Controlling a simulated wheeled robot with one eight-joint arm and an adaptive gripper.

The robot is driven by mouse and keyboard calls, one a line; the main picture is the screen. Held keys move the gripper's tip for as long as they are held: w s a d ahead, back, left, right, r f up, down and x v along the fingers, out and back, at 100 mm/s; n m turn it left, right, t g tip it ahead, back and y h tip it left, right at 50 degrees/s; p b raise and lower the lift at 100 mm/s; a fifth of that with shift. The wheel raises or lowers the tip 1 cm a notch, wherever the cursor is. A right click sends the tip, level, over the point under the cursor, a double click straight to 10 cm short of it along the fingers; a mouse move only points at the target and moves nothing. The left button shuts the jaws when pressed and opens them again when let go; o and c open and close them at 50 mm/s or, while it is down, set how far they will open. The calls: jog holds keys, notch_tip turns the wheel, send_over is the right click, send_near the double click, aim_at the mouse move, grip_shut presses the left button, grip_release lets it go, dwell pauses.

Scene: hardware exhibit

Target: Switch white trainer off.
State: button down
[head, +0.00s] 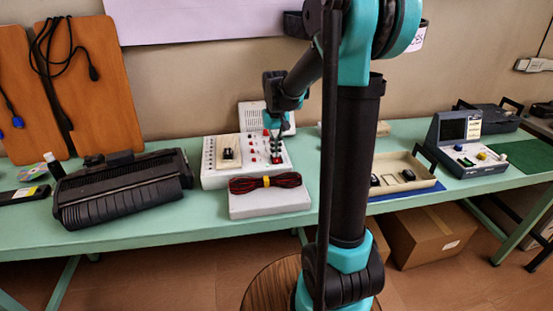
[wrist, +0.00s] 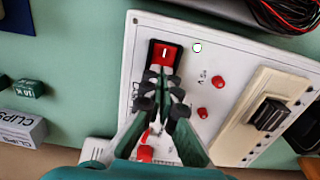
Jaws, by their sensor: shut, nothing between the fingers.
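The white trainer (head: 212,178) stands on the green bench left of my arm in the head view; its white panel (wrist: 188,30) fills much of the wrist view. A red rocker switch (wrist: 166,52) with a white line mark sits in a black frame on the panel. Red knobs (wrist: 217,81) and a cream module with a black part lie to its right. My gripper (wrist: 163,78) is shut and empty, its fingertips at the near edge of the switch. I cannot tell whether they touch it. In the head view my gripper (head: 276,155) points down over the trainer's right part.
A red and black cable bundle (head: 265,182) lies on a pale box (head: 270,204) before the trainer. A black machine (head: 122,190) is at left. A cream tray (head: 400,172) and a grey console (head: 466,146) are at right. Small CLIPS boxes (wrist: 22,128) sit beside the trainer.

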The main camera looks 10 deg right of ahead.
jog(key=shift+f, duration=0.2)
jog(key=shift+r, duration=3.55)
